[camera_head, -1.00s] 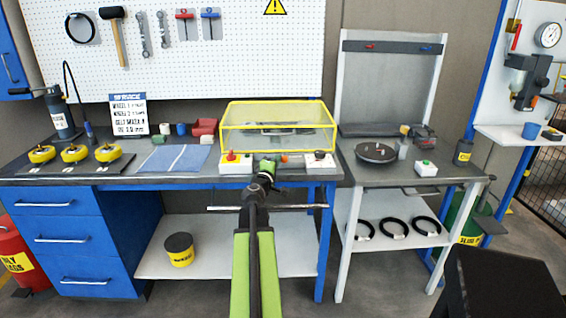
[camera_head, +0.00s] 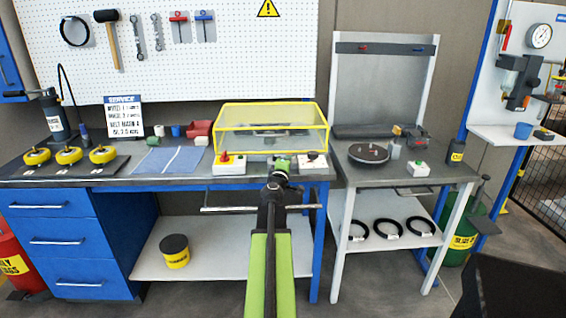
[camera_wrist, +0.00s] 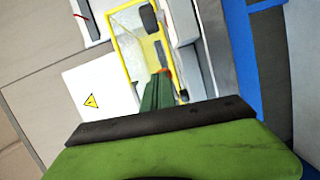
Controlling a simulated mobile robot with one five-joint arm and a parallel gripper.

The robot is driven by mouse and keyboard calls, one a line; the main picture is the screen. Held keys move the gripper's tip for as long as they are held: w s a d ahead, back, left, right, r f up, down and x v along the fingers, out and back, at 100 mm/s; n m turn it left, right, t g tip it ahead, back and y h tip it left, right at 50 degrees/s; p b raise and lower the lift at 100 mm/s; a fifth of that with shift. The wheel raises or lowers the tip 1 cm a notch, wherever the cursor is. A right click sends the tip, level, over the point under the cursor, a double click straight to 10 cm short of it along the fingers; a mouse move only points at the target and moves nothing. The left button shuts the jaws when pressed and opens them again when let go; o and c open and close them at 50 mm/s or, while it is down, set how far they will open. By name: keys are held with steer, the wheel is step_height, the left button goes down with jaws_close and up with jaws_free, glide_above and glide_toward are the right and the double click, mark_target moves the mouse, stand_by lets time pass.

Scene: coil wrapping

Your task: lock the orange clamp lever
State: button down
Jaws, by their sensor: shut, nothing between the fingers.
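My gripper (camera_head: 283,162) is in front of the yellow-framed clear guard box (camera_head: 272,128), at the front of the left bench. Its green fingers (camera_wrist: 158,92) are together and empty in the wrist view, pointing towards the yellow frame (camera_wrist: 128,50). A small orange-red bit (camera_wrist: 164,72) shows beside the fingertips there; I cannot tell whether it is the orange clamp lever. In the head view my gripper covers the place in front of the box, and I cannot make out the lever for certain. A dark mechanism inside the box is blurred by the clear panels.
A red-knobbed control box (camera_head: 228,164) stands left of my gripper and a white box with a dark knob (camera_head: 314,161) right of it. The right bench holds a dark turntable (camera_head: 368,153).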

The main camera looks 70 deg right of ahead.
steer(key=shift+s+d, duration=0.2)
steer(key=shift+d, duration=0.25)
steer(key=shift+s+d, duration=0.2)
steer(key=shift+d, duration=0.25)
steer(key=shift+s+d+r, duration=0.1)
steer(key=shift+d, duration=0.05)
steer(key=shift+s+d+r, duration=0.1)
steer(key=shift+s+d, duration=0.05)
steer(key=shift+s, duration=0.05)
